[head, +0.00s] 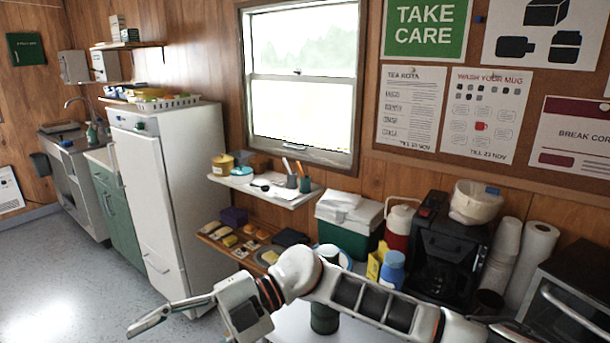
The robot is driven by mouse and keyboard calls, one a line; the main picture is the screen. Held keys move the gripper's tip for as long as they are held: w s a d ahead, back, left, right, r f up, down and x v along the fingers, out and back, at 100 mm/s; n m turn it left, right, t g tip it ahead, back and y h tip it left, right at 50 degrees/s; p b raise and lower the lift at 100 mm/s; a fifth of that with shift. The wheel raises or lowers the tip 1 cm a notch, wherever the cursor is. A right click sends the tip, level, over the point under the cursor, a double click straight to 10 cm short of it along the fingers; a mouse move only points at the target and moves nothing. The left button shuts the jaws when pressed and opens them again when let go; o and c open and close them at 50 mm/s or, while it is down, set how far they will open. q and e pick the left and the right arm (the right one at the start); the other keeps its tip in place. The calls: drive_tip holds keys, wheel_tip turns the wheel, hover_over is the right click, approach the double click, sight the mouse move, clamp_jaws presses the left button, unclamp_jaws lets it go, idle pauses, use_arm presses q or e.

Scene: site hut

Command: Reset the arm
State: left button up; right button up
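One of my arms, white and grey with dark panels, comes in from the lower right and reaches across the bottom of the head view to the left. I take it as my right arm (372,302). Its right gripper (150,319) hangs at the lower left over the floor, with one slim grey finger pointing left and down. A second finger cannot be made out, so its opening is unclear. I see nothing held in the visible finger. My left gripper is not in view.
A green cylinder (325,318) stands close beside the arm. A fridge (165,200) stands left; floor (60,285) there is clear.

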drive_tip(key=w+d+r+m+t+y, duration=0.35)
drive_tip(key=w+m+t+y, duration=0.35)
drive_tip(key=m+t+y, duration=0.3)
drive_tip(key=w+d+f+m+t+h, duration=0.3)
drive_tip(key=d+f+m+t+h, duration=0.2)
drive_tip(key=d+f+m+t, duration=0.2)
drive_tip(key=w+d+f+m+t+h, duration=0.3)
drive_tip(key=d+f+m+t+h, duration=0.1)
drive_tip(key=d+f+m+t, duration=0.25)
drive_tip(key=s+d+f+m+h, duration=0.3)
drive_tip(key=d+f+h, duration=0.1)
drive_tip(key=d+f, duration=0.35)
drive_tip(key=s+d+f+m+h, duration=0.2)
drive_tip(key=d+f+m+h, duration=0.25)
drive_tip(key=d+f, duration=0.35)
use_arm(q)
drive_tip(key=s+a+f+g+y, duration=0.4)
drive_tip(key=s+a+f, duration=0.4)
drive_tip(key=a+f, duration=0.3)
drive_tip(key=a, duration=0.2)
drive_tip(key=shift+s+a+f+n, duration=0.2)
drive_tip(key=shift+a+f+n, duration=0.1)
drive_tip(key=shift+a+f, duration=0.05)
use_arm(e)
drive_tip(key=s+d+f+g+h, duration=0.3)
drive_tip(key=s+d+f, duration=0.6)
drive_tip(key=s+f, duration=0.3)
drive_tip(key=shift+m+g, duration=0.3)
drive_tip(key=shift+g, duration=0.45)
drive_tip(key=shift+f, duration=0.1)
